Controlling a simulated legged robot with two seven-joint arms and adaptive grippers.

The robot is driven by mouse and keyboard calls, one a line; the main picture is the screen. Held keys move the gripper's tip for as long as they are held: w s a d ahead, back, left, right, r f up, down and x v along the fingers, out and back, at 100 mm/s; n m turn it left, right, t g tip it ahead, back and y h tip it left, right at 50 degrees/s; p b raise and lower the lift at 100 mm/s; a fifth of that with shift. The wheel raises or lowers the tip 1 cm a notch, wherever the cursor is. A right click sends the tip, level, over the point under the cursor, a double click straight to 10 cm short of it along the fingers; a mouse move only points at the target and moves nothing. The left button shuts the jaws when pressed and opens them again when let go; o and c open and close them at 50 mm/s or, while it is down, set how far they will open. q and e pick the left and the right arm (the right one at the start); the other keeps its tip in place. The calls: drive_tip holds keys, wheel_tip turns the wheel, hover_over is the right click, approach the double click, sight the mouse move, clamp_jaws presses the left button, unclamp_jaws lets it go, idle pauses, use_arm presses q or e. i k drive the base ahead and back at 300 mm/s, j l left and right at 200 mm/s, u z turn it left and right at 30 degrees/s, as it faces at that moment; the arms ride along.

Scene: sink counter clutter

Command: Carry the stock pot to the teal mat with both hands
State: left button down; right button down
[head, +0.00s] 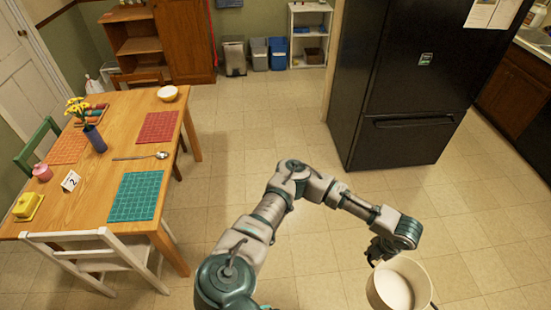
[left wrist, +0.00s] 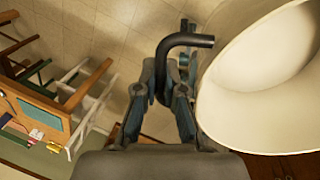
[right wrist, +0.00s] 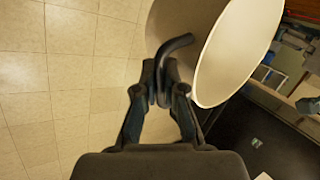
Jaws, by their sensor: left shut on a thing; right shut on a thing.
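The cream stock pot (head: 372,291) is at the lower right of the head view, held above the floor. Its white inside shows from above. My left gripper (head: 378,252) is shut on one dark handle of the pot; the handle (left wrist: 190,42) stands out between the fingers in the left wrist view. My right gripper (right wrist: 161,92) is shut on the other dark handle in the right wrist view; in the head view it is not clearly visible. The teal mat (head: 136,197) lies bare on the wooden table at the left, well away from the pot.
The wooden table (head: 100,205) also holds a spoon (head: 150,156), a red mat (head: 158,127), a flower vase (head: 95,138), a white bowl (head: 168,93) and a yellow butter dish (head: 28,206). A white chair (head: 95,252) stands at its near side. A black fridge (head: 400,90) stands behind. Open floor lies between.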

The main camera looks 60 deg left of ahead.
sight(137, 195)
drive_tip(key=u, duration=0.5)
drive_tip(key=j+u, duration=0.1)
drive_tip(key=u, duration=0.4)
drive_tip(key=j+u, duration=0.1)
drive_tip(key=u, duration=0.9)
drive_tip(key=j+u, duration=0.1)
drive_tip(key=u, duration=0.9)
drive_tip(key=i+u, duration=0.1)
drive_tip(key=u, duration=0.4)
drive_tip(key=i+j+u, duration=0.15)
drive_tip(key=i+u, duration=0.45)
drive_tip(key=i, duration=0.2)
drive_tip(key=i+z, duration=0.55)
drive_tip(key=z, duration=0.2)
drive_tip(key=i+j+z, duration=0.2)
drive_tip(key=z, duration=0.15)
drive_tip(key=i+z, duration=0.15)
drive_tip(key=z, duration=0.3)
drive_tip(key=i+j+z, duration=0.15)
drive_tip(key=z, duration=0.25)
